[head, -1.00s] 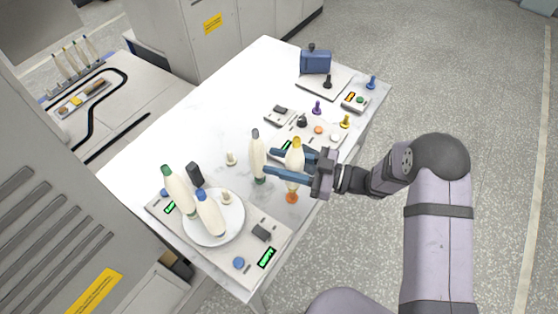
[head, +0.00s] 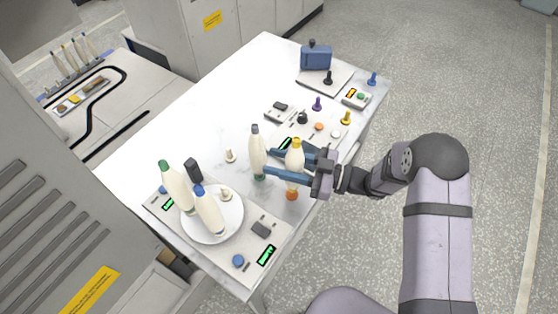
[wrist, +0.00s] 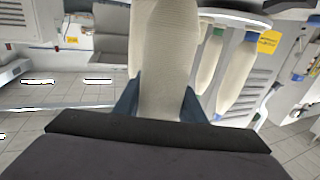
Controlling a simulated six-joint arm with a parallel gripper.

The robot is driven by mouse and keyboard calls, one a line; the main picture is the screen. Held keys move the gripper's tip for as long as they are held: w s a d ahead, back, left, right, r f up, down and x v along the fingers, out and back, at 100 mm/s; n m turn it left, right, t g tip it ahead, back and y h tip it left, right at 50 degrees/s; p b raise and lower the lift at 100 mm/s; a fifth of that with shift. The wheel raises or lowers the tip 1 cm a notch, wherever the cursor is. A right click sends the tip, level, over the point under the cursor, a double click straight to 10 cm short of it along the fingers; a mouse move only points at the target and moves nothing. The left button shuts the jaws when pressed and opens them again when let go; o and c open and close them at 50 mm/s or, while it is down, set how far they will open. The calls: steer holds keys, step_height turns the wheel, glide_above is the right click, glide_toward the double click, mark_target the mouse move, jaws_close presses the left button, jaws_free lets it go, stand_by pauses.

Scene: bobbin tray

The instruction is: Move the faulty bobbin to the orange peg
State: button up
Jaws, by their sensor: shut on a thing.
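My gripper (head: 268,162) is shut on a cream bobbin with a yellow top (head: 295,152). The bobbin is upright between the blue fingers, and its body fills the middle of the wrist view (wrist: 168,65). No mark shows that this bobbin is faulty. A grey-topped bobbin (head: 257,150) stands upright just past the fingertips, on a green foot.
A dark block (head: 193,168) and a cream peg (head: 231,156) stand near. Several coloured pegs and a blue box (head: 316,58) are farther back.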

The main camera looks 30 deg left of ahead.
steer(key=shift+f+b, duration=1.15)
steer(key=shift+f, duration=0.35)
steer(key=o, duration=1.2)
steer(key=shift+d, duration=0.1)
steer(key=b+v, duration=0.2)
steer(key=v, duration=0.5)
steer(key=shift+r, duration=0.1)
